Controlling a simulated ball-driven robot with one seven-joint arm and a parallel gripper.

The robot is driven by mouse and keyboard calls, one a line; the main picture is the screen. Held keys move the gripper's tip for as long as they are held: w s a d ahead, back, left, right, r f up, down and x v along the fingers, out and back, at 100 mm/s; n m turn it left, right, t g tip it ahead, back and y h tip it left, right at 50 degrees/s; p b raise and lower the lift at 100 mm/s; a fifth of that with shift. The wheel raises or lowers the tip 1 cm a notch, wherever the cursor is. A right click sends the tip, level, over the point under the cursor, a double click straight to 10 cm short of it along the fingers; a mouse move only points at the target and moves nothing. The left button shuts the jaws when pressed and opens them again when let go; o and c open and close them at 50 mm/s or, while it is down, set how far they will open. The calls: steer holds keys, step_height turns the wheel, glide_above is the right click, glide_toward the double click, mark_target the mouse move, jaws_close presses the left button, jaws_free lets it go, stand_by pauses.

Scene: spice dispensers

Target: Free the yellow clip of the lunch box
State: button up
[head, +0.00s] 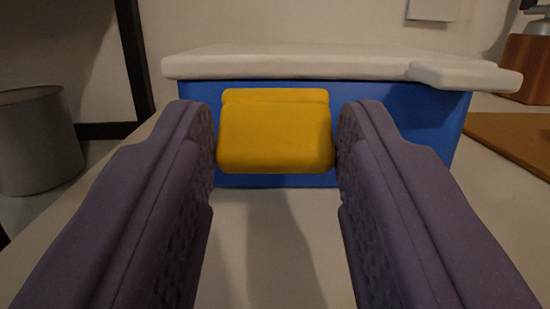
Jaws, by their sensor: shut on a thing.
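The lunch box has a blue body (405,122) and a white lid (300,62). It stands upright on a pale surface in front of me. The yellow clip (275,138) is on the near face, below the lid, and its lower part sticks out toward me. My gripper (276,145) has its two dark purple fingers on the left and right sides of the clip, shut on it. The fingers hide parts of the blue body. Whether the clip's upper edge is hooked to the lid cannot be told.
A grey bin (38,140) stands at the far left, beside a dark post. A brown board (512,140) lies at the right, with a wooden block (525,68) behind it. The pale surface (265,250) before the box is clear.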

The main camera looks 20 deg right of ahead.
stand_by(0.4)
steer(key=o, duration=1.1)
steer(key=shift+f, duration=0.1)
steer(key=shift+c, duration=0.2)
steer(key=shift+f, duration=0.1)
